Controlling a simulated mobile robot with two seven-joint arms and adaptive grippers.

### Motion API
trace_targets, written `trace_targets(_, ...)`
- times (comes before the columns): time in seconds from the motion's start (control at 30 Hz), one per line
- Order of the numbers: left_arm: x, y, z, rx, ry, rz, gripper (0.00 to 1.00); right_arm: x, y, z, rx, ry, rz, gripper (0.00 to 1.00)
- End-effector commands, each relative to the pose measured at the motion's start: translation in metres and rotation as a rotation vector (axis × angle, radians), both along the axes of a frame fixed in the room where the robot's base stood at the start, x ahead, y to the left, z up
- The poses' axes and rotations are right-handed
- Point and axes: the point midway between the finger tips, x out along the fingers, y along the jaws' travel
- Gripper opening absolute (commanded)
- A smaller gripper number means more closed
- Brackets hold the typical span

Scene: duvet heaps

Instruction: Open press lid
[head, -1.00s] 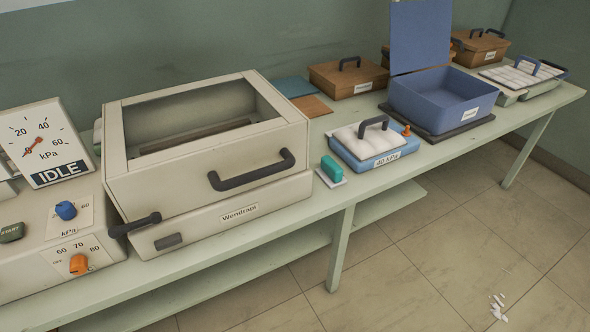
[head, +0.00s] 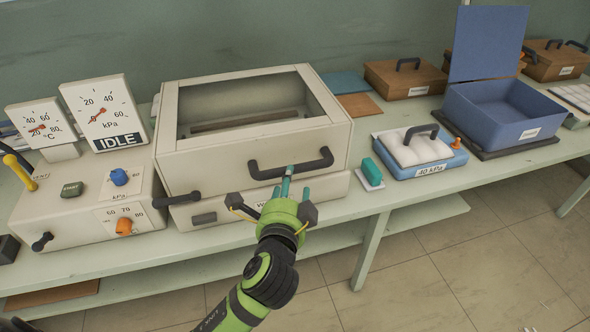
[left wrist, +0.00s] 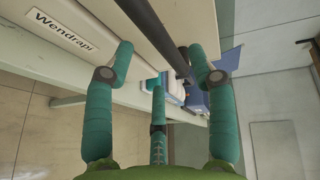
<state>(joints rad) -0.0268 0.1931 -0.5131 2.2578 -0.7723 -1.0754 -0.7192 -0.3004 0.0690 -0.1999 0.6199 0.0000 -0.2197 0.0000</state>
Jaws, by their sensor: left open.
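The press (head: 190,150) is a cream box on the table, with its windowed lid (head: 240,138) down. A dark bar handle (head: 262,173) is fixed to the lid's front. I cannot tell whether any finger touches the bar. The fingers partly cover the press's name label in the head view. My right gripper is in neither view.
A control box with dials and an IDLE display (head: 119,142) stands left of the press. A teal block (head: 372,171), a blue tray with a white pad (head: 420,158) and an open blue box (head: 500,110) stand to the right. Wooden boxes (head: 402,79) are behind.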

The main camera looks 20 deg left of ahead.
Motion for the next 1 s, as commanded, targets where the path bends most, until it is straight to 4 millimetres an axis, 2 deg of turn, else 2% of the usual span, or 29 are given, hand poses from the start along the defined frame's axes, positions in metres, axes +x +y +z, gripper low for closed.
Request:
trace_targets(0.2, 0.034, 0.007, -0.005, 0.0, 0.001, 0.001, 0.56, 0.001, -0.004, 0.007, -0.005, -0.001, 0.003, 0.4)
trace_targets(0.33, 0.05, 0.01, -0.009, 0.0, 0.001, 0.001, 0.56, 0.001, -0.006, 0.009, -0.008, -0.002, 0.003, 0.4)
trace_targets(0.5, 0.059, 0.012, -0.011, -0.003, 0.001, 0.0, 0.56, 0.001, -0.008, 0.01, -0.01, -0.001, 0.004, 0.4)
trace_targets(0.73, 0.059, 0.012, -0.012, -0.004, 0.002, -0.001, 0.56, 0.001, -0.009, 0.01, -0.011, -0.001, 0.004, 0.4)
trace_targets(0.77, 0.059, 0.012, -0.012, -0.004, 0.002, -0.001, 0.48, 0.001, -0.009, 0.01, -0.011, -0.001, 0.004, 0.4)
trace_targets(0.8, 0.059, 0.012, -0.012, -0.004, 0.002, -0.001, 0.32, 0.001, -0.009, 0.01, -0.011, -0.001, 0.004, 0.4)
trace_targets(0.87, 0.059, 0.012, -0.012, -0.004, 0.002, -0.001, 0.08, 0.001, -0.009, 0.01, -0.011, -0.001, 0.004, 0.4)
trace_targets(0.9, 0.059, 0.012, -0.012, -0.005, 0.002, 0.0, 0.0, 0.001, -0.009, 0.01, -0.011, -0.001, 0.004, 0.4)
trace_targets(1.0, 0.059, 0.012, -0.012, -0.005, 0.002, 0.0, 0.0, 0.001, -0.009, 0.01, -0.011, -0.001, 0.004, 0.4)
